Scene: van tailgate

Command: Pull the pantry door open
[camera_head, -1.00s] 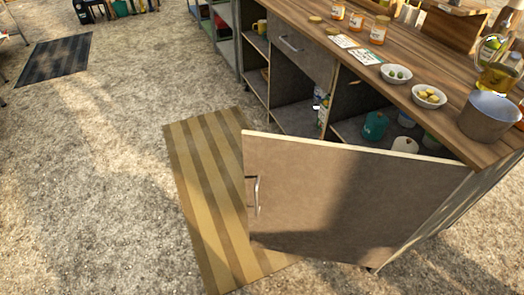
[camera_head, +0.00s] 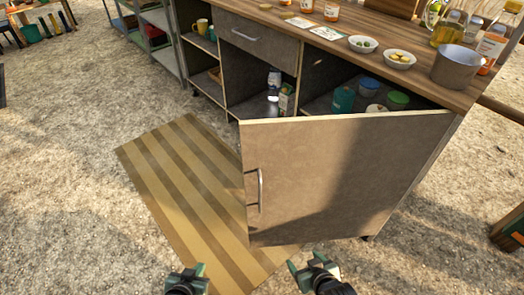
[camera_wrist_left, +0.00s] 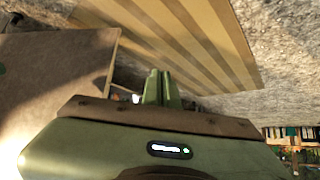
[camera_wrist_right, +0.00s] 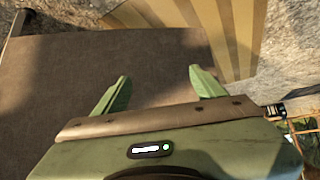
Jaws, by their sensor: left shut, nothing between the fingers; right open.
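The pantry door (camera_head: 335,180) is a brown panel with a pale top edge, standing swung out from the cabinet. Its metal handle (camera_head: 260,190) is near its left edge. The door also shows in the right wrist view (camera_wrist_right: 100,65) and at the left of the left wrist view (camera_wrist_left: 50,75). My left gripper (camera_head: 188,275) is shut and empty, low in the head view over the striped mat, apart from the door. My right gripper (camera_head: 312,268) is open and empty, just in front of the door's lower part. Neither gripper touches the handle.
The striped mat (camera_head: 180,160) lies on the gravel left of the door. The wooden counter (camera_head: 290,22) carries bowls, jars, bottles and a metal pot (camera_head: 459,66). Canisters (camera_head: 344,99) stand inside the open cabinet. Gravel left of the mat is clear.

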